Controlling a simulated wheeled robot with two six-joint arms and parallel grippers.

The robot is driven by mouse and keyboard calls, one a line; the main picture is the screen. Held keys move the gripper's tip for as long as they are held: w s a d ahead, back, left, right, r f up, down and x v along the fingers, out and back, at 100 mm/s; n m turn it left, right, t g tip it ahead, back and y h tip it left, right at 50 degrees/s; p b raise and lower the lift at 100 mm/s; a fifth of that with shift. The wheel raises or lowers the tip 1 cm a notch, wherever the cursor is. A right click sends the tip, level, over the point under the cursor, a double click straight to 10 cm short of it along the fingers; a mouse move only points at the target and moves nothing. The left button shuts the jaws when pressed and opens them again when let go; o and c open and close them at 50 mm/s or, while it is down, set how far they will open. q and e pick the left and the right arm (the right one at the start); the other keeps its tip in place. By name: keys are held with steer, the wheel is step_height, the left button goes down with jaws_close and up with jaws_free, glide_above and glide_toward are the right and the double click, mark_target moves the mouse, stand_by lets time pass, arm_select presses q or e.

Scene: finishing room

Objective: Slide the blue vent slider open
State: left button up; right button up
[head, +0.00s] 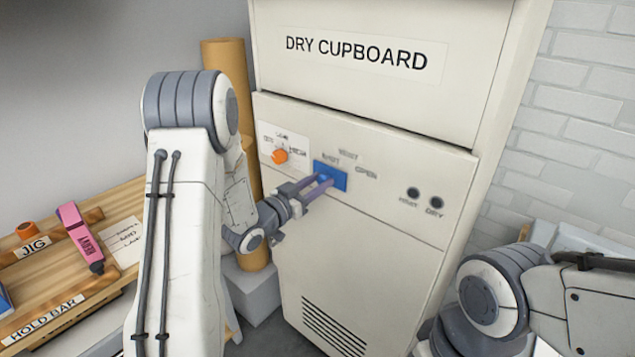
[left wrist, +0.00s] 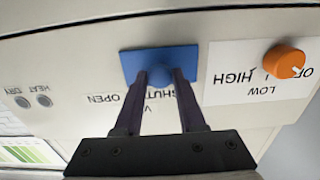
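The blue vent slider (head: 340,181) is on the front of the dry cupboard (head: 420,165), under the word SHUT and left of the word OPEN. In the left wrist view it is a blue plate (left wrist: 184,56) with a round blue knob (left wrist: 160,75). My left gripper (head: 325,181) is at the slider, its two purple fingers on either side of the knob. My right gripper is not in view; only part of my right arm shows at lower right.
An orange dial (head: 280,156) is left of the slider, and two dark round indicators (head: 425,197) are to its right. A tan tube (head: 226,62) stands beside the cupboard.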

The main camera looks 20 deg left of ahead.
arm_select(q)
jaws_close()
stand_by(1.2)
